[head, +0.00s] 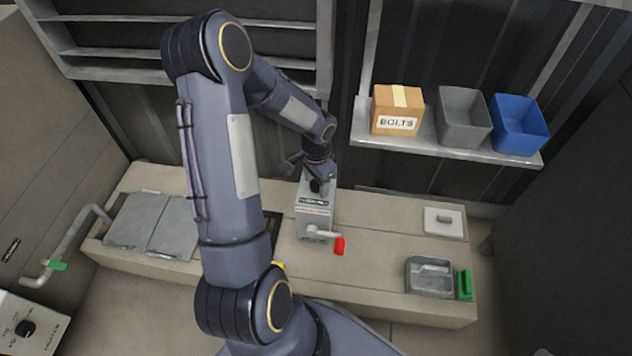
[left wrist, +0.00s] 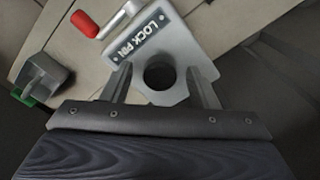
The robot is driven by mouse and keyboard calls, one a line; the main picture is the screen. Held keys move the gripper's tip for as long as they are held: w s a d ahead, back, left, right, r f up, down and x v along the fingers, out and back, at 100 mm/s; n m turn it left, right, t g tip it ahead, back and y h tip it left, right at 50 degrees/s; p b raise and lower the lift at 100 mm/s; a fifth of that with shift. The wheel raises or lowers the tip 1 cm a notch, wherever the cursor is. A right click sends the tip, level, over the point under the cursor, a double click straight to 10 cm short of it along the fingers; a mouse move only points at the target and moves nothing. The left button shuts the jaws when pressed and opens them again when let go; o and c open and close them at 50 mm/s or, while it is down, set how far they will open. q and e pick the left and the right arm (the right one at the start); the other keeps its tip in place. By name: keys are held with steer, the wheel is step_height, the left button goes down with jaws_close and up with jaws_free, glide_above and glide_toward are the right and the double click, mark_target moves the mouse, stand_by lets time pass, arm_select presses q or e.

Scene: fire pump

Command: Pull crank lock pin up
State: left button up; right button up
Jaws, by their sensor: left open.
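The crank lock pin shows as a dark round knob (head: 315,186) on top of a grey housing (head: 315,222) on the bench. My left gripper (head: 317,174) is right above the housing top, partly hiding the knob. In the left wrist view, the round black pin top (left wrist: 158,74) lies between the two spread fingers of my left gripper (left wrist: 160,88), beside the "LOCK PIN" label (left wrist: 140,36). The fingers look apart from the pin, and the gripper is open and empty. The crank (head: 322,233) with its red grip (head: 340,246) sticks out from the housing front. My right gripper is out of view.
On the bench, a grey tray (head: 430,291) with a green part (head: 464,285) and a white plate (head: 444,222) stand to the right. Grey lids (head: 150,221) lie to the left. A shelf (head: 440,150) holds a bolts box, a grey bin and a blue bin.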

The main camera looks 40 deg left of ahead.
mark_target(316, 183)
arm_select(q)
steer(key=shift+c, duration=0.3)
jaws_close()
step_height(316, 183, up, 3)
steer(key=p, duration=0.3)
steer(key=shift+r, duration=0.2)
steer(key=shift+f, duration=0.15)
steer(key=shift+o, duration=0.3)
jaws_free()
step_height(316, 183, up, 8)
steer(key=p, duration=0.2)
steer(key=shift+p, duration=0.35)
